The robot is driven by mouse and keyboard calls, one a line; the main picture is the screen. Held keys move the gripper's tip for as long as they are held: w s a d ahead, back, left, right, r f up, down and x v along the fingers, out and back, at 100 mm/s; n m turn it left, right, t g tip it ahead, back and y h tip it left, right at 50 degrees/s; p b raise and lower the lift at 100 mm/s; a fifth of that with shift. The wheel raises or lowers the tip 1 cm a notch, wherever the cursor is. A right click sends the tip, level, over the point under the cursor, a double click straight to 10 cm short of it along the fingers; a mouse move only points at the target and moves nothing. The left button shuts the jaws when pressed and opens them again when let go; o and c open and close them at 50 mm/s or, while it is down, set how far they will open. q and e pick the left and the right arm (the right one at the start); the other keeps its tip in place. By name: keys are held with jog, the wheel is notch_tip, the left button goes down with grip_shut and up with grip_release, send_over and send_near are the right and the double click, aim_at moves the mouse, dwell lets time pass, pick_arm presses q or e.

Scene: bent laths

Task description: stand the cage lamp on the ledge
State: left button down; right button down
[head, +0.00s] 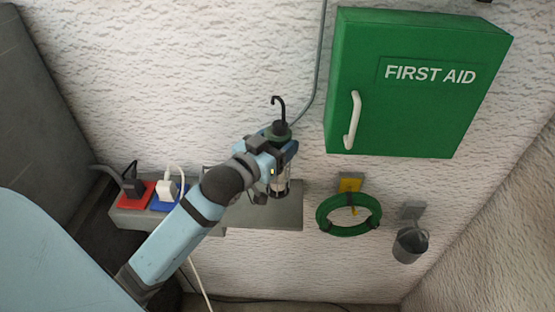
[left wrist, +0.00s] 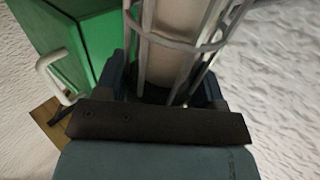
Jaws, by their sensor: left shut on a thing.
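The cage lamp (head: 279,129) has a black hook on top, a green cap and a wire cage around a pale tube. My left gripper (head: 284,150) is shut on it just below the cap and partly hides it. The lamp hangs roughly upright, hook up. In the left wrist view its cage and pale tube (left wrist: 168,60) fill the space between the fingers. The grey ledge (head: 255,215) is on the wall behind and below; the cage's lower end overlaps it in the picture. I cannot tell whether they touch. My right gripper is not in view.
A green first aid box (head: 350,90) with a white handle is right of the lamp. A green hose ring (head: 323,215) and a small grey bucket (head: 410,245) hang right of the ledge. Red (head: 128,203) and blue (head: 160,206) sockets with plugs sit left. The ledge's right part looks bare.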

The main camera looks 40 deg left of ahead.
pick_arm(q)
jog(key=shift+f, duration=2.7)
jog(key=shift+c, duration=1.1)
grip_release()
jog(key=shift+f, duration=0.1)
